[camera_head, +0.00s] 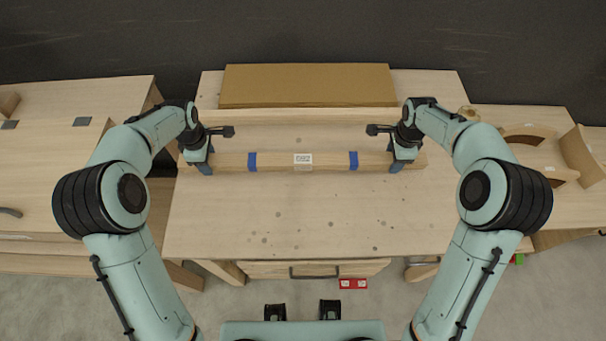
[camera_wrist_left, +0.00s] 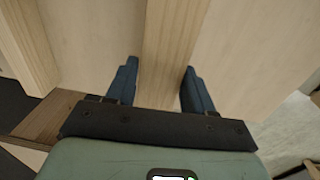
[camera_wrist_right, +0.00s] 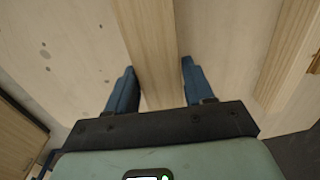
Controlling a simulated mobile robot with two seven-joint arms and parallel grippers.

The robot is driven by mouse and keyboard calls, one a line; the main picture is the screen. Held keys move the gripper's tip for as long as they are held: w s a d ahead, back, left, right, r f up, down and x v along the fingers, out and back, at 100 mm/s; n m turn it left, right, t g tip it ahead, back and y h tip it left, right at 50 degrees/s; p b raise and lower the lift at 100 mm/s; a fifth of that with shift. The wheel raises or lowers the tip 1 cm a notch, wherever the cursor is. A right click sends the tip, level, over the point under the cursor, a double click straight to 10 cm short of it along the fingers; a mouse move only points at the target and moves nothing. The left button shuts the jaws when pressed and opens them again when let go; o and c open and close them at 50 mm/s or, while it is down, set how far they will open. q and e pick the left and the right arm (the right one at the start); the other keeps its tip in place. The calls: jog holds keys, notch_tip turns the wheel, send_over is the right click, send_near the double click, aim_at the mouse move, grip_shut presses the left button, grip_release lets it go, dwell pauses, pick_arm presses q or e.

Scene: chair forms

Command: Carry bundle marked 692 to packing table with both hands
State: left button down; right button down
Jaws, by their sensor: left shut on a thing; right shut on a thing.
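The bundle (camera_head: 282,162) is a long pale wooden bar with two blue bands and a white label (camera_head: 303,159) that seems to read 692. It lies level, left to right, over the pale wooden table (camera_head: 300,215); I cannot tell whether it touches the top. My left gripper (camera_head: 201,166) is shut on its left end; the left wrist view shows the bar (camera_wrist_left: 168,55) between the blue fingers. My right gripper (camera_head: 402,164) is shut on its right end, and the bar (camera_wrist_right: 150,50) also runs between the fingers in the right wrist view.
A brown cardboard-like panel (camera_head: 305,84) lies at the table's back, behind a raised wooden strip (camera_head: 300,115). The table front is bare apart from dark spots. A drawer (camera_head: 315,270) and a red label box (camera_head: 353,283) show below its front edge. Side benches (camera_head: 50,165) stand left and right, with curved wooden pieces (camera_head: 528,134) on the right.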

pick_arm(q)
jog(key=shift+s+r, duration=0.1)
jog(key=shift+s, duration=0.1)
pick_arm(e)
jog(key=shift+s+r, duration=0.1)
jog(key=shift+s, duration=0.1)
